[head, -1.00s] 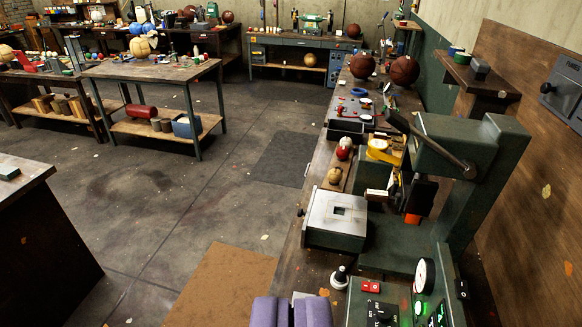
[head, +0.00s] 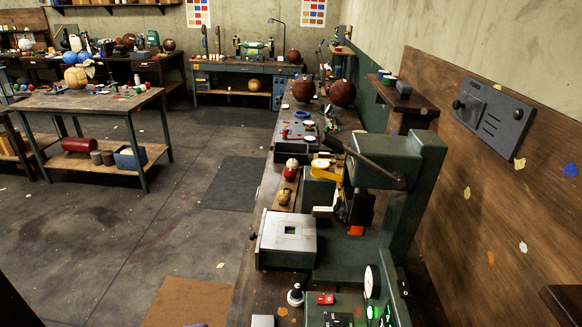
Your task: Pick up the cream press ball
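On the bench by the green press (head: 400,165), a small cream-white ball (head: 291,162) shows just behind a small red ball (head: 290,175). A tan ball (head: 284,196) lies nearer on the same wooden strip, left of the press. The balls are small in view, and I cannot tell for sure which is the cream press ball.
A grey block with a square hole (head: 290,232) stands in front of the balls. A black-knobbed lever (head: 295,293) and a control box with a dial (head: 373,281) are nearer. Two brown balls (head: 342,93) sit farther back.

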